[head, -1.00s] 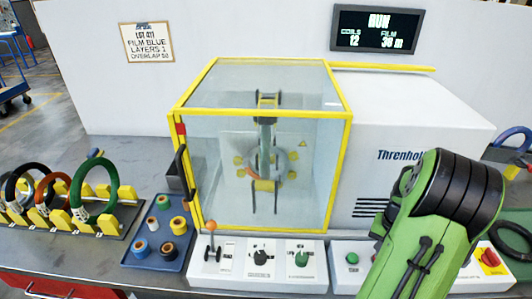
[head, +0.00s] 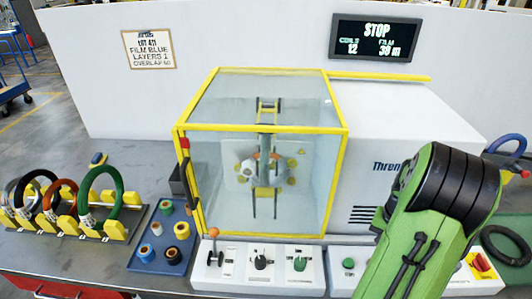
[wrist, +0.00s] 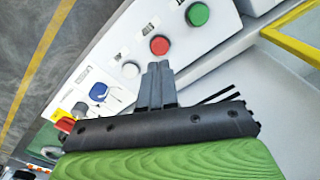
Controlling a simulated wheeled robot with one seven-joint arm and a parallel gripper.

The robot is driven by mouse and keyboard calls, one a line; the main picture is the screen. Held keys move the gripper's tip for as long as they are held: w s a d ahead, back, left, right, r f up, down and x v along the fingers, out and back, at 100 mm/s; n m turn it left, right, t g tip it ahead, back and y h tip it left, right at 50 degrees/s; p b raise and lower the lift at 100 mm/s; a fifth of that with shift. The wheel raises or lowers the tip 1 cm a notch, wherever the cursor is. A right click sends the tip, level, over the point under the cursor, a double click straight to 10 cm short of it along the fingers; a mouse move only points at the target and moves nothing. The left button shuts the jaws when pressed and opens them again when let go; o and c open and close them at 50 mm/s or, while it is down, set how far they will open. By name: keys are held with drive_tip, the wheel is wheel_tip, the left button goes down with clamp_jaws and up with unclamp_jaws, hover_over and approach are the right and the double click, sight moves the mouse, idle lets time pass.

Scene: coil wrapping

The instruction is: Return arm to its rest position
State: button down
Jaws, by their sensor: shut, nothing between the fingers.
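My gripper (wrist: 156,88) shows in the wrist view with its two dark fingers together and nothing between them. Its tips are just below the red button (wrist: 160,45) on a white control panel (wrist: 178,52); I cannot tell whether they touch it. In the head view my green arm covers the right side of the panel, and the gripper is hidden there. The display (head: 376,38) reads STOP, with 12 coils and 38 m film.
The wrapping machine's yellow-framed clear enclosure (head: 345,185) is closed at the middle. A rack (head: 67,238) of coils and a blue tray (head: 134,262) of rolls stand at left. Levers and knobs (head: 260,262) line the front. A green button (wrist: 197,14) and white button (wrist: 130,69) flank the red one.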

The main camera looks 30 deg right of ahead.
drive_tip(key=shift+f, duration=0.1)
drive_tip(key=w+a+r+n+t+h, duration=0.1)
drive_tip(key=w+a+r+n, duration=0.2)
drive_tip(key=a+r, duration=0.55)
drive_tip(key=w+a+r+n+t+h, duration=0.1)
drive_tip(key=w+a+r+n, duration=0.2)
drive_tip(key=a+r, duration=0.55)
drive_tip(key=s+a+n+t+y, duration=0.2)
drive_tip(key=s+a+n, duration=0.4)
drive_tip(key=a, duration=0.9)
drive_tip(key=shift+s+a+r+t, duration=0.35)
drive_tip(key=shift+s+r+t, duration=0.05)
drive_tip(key=shift+s+t, duration=0.45)
idle(0.5)
